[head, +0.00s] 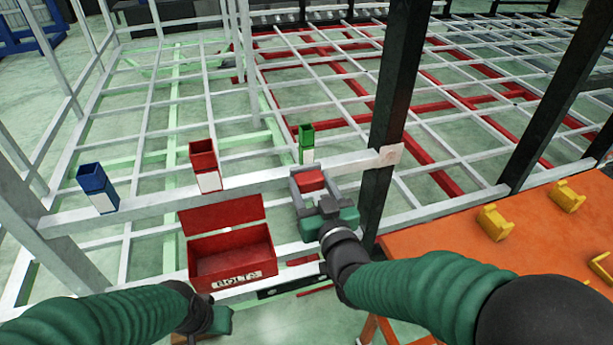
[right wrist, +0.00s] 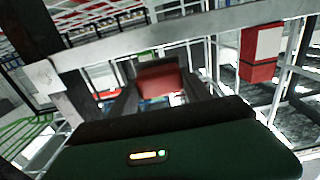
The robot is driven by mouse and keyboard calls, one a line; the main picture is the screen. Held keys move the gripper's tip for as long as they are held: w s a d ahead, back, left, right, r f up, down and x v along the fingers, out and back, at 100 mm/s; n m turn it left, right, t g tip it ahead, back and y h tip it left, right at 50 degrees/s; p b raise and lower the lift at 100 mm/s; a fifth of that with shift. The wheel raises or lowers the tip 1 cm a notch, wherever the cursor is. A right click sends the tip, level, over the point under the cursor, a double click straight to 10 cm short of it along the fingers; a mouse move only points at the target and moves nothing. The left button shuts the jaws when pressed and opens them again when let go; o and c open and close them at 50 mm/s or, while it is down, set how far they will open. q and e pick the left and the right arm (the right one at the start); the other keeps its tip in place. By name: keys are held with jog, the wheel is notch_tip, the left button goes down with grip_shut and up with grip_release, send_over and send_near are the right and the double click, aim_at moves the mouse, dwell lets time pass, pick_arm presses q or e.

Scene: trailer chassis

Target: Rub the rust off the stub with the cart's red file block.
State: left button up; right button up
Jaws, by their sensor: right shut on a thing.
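The red file block (head: 310,181) is between the fingers of my right gripper (head: 311,184), which is shut on it. The gripper is at the pale front rail, just left of a dark post. The block also shows between the fingers in the right wrist view (right wrist: 159,80). On the rail stand a blue square stub (head: 96,186), a red stub (head: 205,165) and a green stub (head: 306,143), each with a white patch. The block is in front of the green stub; I cannot tell whether they touch. I cannot make out rust. My left gripper (head: 215,322) is partly visible at the bottom edge; its fingers are unclear.
An open red box marked BOLTS (head: 233,254) stands below the rail, left of my right gripper. An orange table (head: 440,238) with yellow brackets (head: 494,222) is at the right. The dark post (head: 391,120) stands close to my right gripper. The grid frame fills the back.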

jog(key=shift+s+d, duration=0.45)
jog(key=shift+s, duration=0.2)
jog(key=shift+s, duration=0.2)
jog(key=shift+v, duration=1.3)
jog(key=shift+w, duration=0.1)
